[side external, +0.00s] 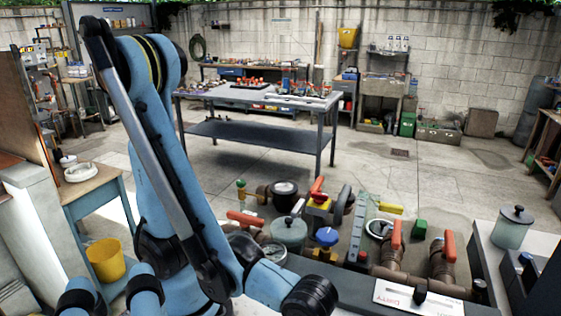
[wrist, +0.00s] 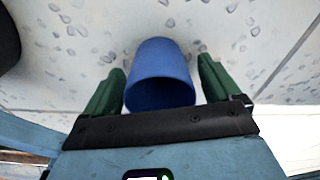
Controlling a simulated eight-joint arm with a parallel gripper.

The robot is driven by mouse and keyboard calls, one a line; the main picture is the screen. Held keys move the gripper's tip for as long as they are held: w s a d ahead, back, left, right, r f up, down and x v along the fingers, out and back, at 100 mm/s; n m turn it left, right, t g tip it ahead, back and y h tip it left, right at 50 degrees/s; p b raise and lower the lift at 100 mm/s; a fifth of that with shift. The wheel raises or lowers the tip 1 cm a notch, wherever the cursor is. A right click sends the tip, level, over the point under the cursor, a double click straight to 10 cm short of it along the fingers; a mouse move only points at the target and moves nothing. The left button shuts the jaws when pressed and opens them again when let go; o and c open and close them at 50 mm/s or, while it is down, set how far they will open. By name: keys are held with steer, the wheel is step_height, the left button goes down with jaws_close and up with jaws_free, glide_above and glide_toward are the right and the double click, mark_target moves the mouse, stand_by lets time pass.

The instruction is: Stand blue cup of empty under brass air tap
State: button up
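In the wrist view, a blue cup (wrist: 160,72) is between the two green fingers of my gripper (wrist: 162,62), its open mouth turned toward the camera. The inside looks dark, and I cannot tell whether it holds anything. A narrow pale gap shows between the cup and the right finger; the left finger is very close to the cup. The lower rim meets the dark gripper bar in the picture. In the side view the fingers and this cup are not visible. Brownish valves with red levers (side external: 396,238) stand front right there; I cannot tell which fitting is the air tap.
A pale surface with droplet marks (wrist: 90,40) lies behind the cup. In the side view, gauges (side external: 284,190), a blue-topped valve (side external: 326,240) and a lidded grey-green pot (side external: 289,232) crowd the front middle. A lidded jar (side external: 512,228) stands right.

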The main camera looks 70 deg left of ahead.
steer(key=shift+r, duration=0.1)
steer(key=shift+a+r, duration=0.55)
steer(key=shift+r, duration=5.35)
steer(key=w+a+n+t, duration=0.4)
steer(key=w+a+n, duration=0.5)
steer(key=w+n, duration=0.3)
steer(key=shift+n+t+h, duration=0.3)
steer(key=shift+n+h, duration=0.1)
steer(key=shift+n, duration=0.6)
steer(key=w+a+n+t, duration=0.1)
steer(key=a+n, duration=0.2)
steer(key=w+a+n+t+y, duration=0.1)
steer(key=w+a+n, duration=0.1)
steer(key=a+n, duration=0.1)
steer(key=w+a+n+t, duration=0.1)
steer(key=a+n, duration=0.2)
steer(key=shift+w+a+r+y, duration=0.2)
steer(key=shift+r+y, duration=0.1)
steer(key=shift+y, duration=0.1)
steer(key=shift+o, duration=0.2)
steer(key=shift+w+a+r+n, duration=0.1)
steer(key=shift+w+a+n, duration=0.05)
steer(key=shift+a+n, duration=0.4)
steer(key=shift+d, duration=0.15)
